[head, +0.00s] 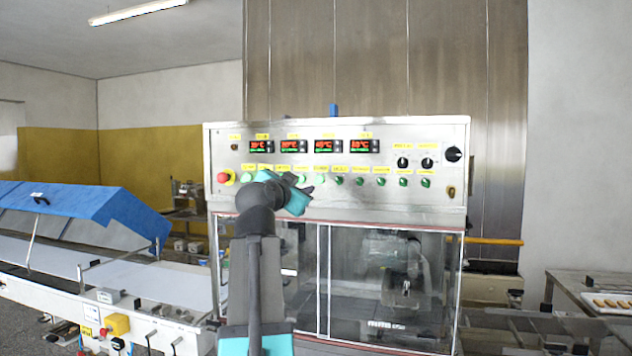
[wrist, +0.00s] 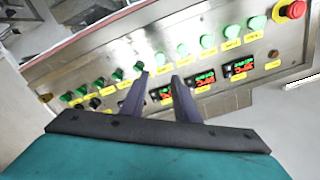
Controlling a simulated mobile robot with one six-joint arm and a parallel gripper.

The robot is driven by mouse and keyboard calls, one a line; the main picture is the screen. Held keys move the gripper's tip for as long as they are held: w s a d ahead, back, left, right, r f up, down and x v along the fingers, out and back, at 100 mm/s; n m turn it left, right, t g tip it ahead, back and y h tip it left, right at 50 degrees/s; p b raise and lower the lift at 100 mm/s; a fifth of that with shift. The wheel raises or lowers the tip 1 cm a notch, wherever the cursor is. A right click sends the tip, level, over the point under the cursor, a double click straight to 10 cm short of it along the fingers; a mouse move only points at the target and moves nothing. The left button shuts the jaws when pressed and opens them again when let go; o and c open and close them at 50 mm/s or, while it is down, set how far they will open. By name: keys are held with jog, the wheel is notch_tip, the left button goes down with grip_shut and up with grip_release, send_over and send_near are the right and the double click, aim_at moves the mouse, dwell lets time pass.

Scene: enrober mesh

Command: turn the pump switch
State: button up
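The control panel (head: 330,155) of the steel machine carries a row of green switches (head: 360,181) under small yellow labels, and the row shows inverted in the wrist view (wrist: 160,60). The label text is too small to read, so I cannot tell which one is the pump switch. My gripper (head: 308,192) is in front of the row, left of the panel's middle, and hides part of it. In the wrist view my gripper (wrist: 160,78) has its two dark fingers apart with nothing between them, pointing at the panel. Contact with a switch cannot be made out.
A red emergency button (head: 224,178) is at the panel's left end. Red digital displays (head: 325,146) sit above the row, and black knobs (head: 427,162) are at upper right. Glass doors (head: 370,285) are below. A conveyor with a blue cover (head: 85,210) stands left.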

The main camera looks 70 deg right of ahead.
aim_at(317, 181)
jog(key=shift+d, duration=0.1)
dwell(0.3)
jog(key=d+p, duration=0.1)
jog(key=d, duration=0.3)
jog(key=d+p, duration=0.2)
jog(key=d, duration=0.3)
jog(key=d+p, duration=0.1)
jog(key=d, duration=0.3)
jog(key=shift+w+d, duration=0.3)
jog(key=shift+w, duration=0.1)
jog(key=shift+c, duration=0.3)
grip_shut()
